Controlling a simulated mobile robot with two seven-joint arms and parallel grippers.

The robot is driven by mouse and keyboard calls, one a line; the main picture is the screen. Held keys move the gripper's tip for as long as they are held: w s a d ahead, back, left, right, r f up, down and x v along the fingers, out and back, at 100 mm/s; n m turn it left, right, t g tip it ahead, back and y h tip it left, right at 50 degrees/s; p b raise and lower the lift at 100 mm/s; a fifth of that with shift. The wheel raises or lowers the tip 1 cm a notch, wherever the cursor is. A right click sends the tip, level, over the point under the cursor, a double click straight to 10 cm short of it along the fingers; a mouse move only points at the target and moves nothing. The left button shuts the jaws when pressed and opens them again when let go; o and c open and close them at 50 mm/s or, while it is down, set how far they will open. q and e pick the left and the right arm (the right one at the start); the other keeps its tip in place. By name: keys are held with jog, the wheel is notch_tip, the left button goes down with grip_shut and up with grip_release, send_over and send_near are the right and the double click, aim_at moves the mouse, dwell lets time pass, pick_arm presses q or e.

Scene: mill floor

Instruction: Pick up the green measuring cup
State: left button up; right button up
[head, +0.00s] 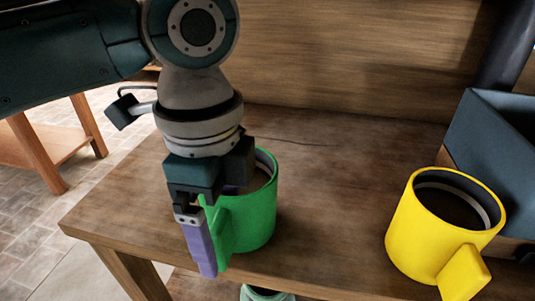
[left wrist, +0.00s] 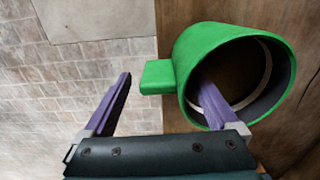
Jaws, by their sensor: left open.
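The green measuring cup (head: 256,215) stands upright on the wooden table near its front edge, its handle toward the front left. My left gripper (head: 224,235) is open and points down over the cup's handle side. In the left wrist view, one purple finger reaches inside the mouth of the green cup (left wrist: 192,60). The other finger is outside, beyond the handle, so the handle and near wall lie between the open fingers (left wrist: 165,82). In the head view the inner finger is mostly hidden. My right gripper is not in view.
A yellow cup (head: 420,235) stands on the table (head: 330,200) to the right, with clear tabletop between the cups. A blue-grey bin (head: 500,160) is at the right. A pale green round object (head: 265,293) shows below the front edge. A wooden panel (head: 350,60) closes the back.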

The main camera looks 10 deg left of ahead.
pick_arm(q)
jog(key=shift+f, duration=0.1)
grip_shut()
dwell(0.8)
jog(key=shift+w, duration=0.1)
